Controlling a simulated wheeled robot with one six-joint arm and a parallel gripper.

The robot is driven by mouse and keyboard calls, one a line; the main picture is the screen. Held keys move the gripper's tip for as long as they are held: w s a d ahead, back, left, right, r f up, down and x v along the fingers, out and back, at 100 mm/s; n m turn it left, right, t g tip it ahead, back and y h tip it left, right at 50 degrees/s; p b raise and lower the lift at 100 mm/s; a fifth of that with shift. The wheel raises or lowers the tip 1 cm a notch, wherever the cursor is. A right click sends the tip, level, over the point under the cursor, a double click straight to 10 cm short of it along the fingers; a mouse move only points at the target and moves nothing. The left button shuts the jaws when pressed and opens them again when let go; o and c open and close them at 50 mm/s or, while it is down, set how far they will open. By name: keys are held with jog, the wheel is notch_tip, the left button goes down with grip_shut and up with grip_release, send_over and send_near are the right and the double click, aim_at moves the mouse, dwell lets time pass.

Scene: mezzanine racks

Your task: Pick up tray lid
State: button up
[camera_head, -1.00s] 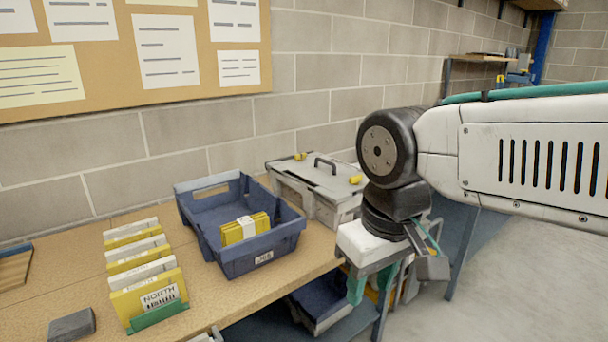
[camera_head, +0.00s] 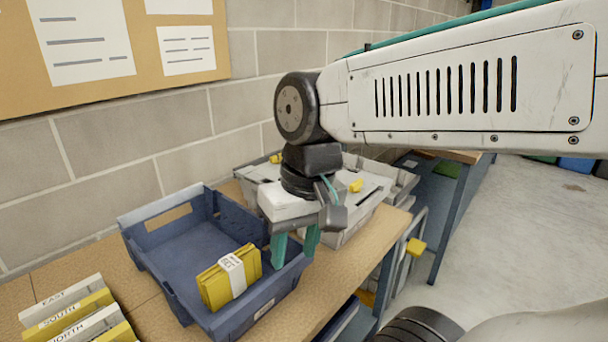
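The grey lid (camera_head: 372,190) with yellow latches sits on a grey box at the back right of the bench. In the picture the fingers overlap the right end of the blue crate, in front of the lidded box. I cannot tell how high the fingers are or whether they touch the crate.
The blue crate (camera_head: 165,240) holds a banded yellow bundle (camera_head: 230,277). Labelled yellow-and-white files (camera_head: 65,310) stand at the lower left. An open grey container shows behind the lidded box. A block wall rises behind the bench; open floor (camera_head: 520,230) lies to the right.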

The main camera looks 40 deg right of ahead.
jog(key=w+d+m+t+y, duration=0.2)
jog(key=w+d+m+y, duration=0.15)
jog(key=w+m, duration=0.55)
jog(key=w+d+m+t+y, duration=0.3)
jog(key=w+d+m, duration=0.25)
jog(key=w, duration=0.65)
jog(key=w+d+f+m+t+h, duration=0.2)
jog(key=d+m, duration=0.4)
jog(key=d, duration=0.3)
jog(key=w+d+f+m+t+h, duration=0.1)
jog(key=w+d+f+m+t, duration=0.1)
jog(key=d+m, duration=0.4)
jog(key=w+d+f+m+t+h, duration=0.2)
jog(key=d+m, duration=0.4)
jog(key=d, duration=0.7)
jog(key=shift+w+d+f+t+h, duration=0.2)
jog(key=shift+w+f+t, duration=0.1)
jog(key=shift+w+f, duration=0.1)
jog(key=shift+w+d+f+t+h, duration=0.1)
jog(key=shift+w+f+t+h, duration=0.05)
jog(key=shift+w+f+t, duration=0.2)
jog(key=shift+x, duration=0.95)
jog(key=x, duration=0.5)
jog(key=shift+w+f, duration=0.25)
jog(key=shift+f, duration=0.15)
grip_shut()
